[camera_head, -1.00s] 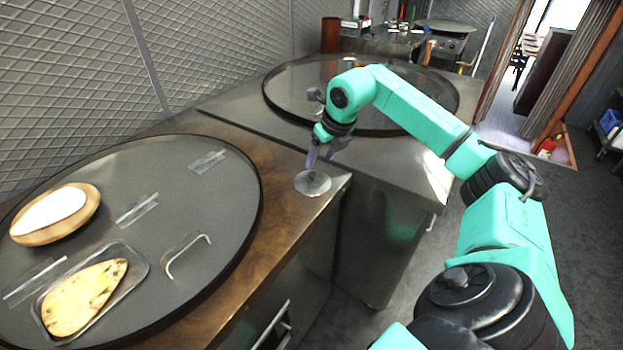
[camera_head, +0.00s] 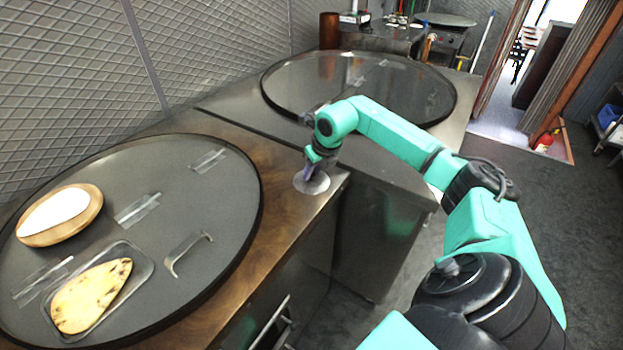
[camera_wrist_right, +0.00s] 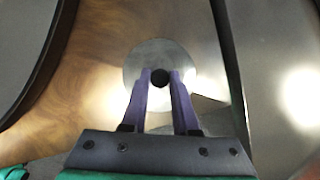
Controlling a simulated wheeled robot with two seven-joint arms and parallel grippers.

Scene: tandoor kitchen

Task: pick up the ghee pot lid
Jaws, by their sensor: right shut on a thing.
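The ghee pot lid (camera_head: 312,184) is a small round metal disc at the right end of the wooden counter strip. It also shows in the right wrist view (camera_wrist_right: 148,55), with a dark round knob (camera_wrist_right: 159,77) at its middle. My right gripper (camera_head: 311,170) points down over the lid, its purple fingers at the knob. In the right wrist view the fingertips (camera_wrist_right: 160,78) are on both sides of the knob, shut on it. The lid appears to rest at counter level; whether any gap lies under it is hidden. My left gripper is not in view.
A large round dark lid (camera_head: 200,235) fills the near left counter, with a flatbread on a tray (camera_head: 148,265), a wooden board with a white pad (camera_head: 36,236) and a metal handle. Another round lid (camera_head: 400,85) lies behind my right arm. A mesh wall (camera_head: 60,80) bounds the left.

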